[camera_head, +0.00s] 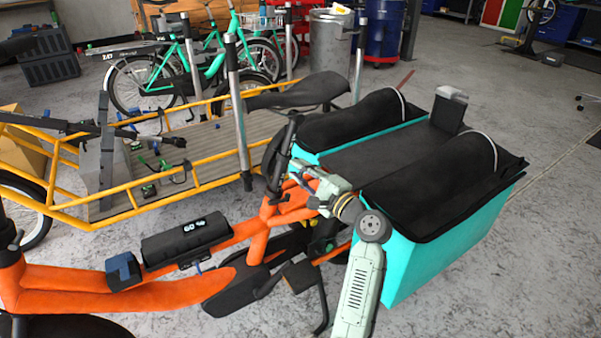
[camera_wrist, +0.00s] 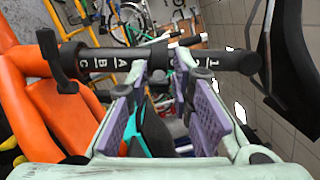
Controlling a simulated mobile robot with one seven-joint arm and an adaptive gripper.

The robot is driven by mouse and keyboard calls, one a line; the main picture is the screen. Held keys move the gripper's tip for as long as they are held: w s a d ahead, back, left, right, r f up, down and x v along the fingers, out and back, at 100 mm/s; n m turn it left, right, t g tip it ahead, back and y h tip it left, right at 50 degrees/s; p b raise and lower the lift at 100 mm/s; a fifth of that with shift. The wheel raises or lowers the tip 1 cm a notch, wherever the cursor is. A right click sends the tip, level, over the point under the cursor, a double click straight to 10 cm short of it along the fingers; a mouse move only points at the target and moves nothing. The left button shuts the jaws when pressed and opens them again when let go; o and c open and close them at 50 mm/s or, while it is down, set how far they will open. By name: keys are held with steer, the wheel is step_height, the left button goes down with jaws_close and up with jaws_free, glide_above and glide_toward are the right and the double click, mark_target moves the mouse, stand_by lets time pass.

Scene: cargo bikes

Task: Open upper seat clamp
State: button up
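The orange bike's black seat post (camera_head: 283,148) rises to the saddle (camera_head: 300,92). In the wrist view the post (camera_wrist: 105,64) lies sideways, with white letters and numbers. A clamp with a black lever (camera_wrist: 50,50) sits at its left, by the orange frame (camera_wrist: 60,110). A dark lever-like bar (camera_wrist: 180,42) shows behind the post.
A turquoise cargo box (camera_head: 450,238) with black covers stands close to the right of my arm. A yellow cargo bike (camera_head: 190,186) stands behind the orange one. Open concrete floor lies at the far right.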

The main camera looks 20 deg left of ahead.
steer(key=shift+o, duration=1.3)
steer(key=v, duration=1.2)
steer(key=shift+s, duration=0.1)
steer(key=shift+c, duration=0.4)
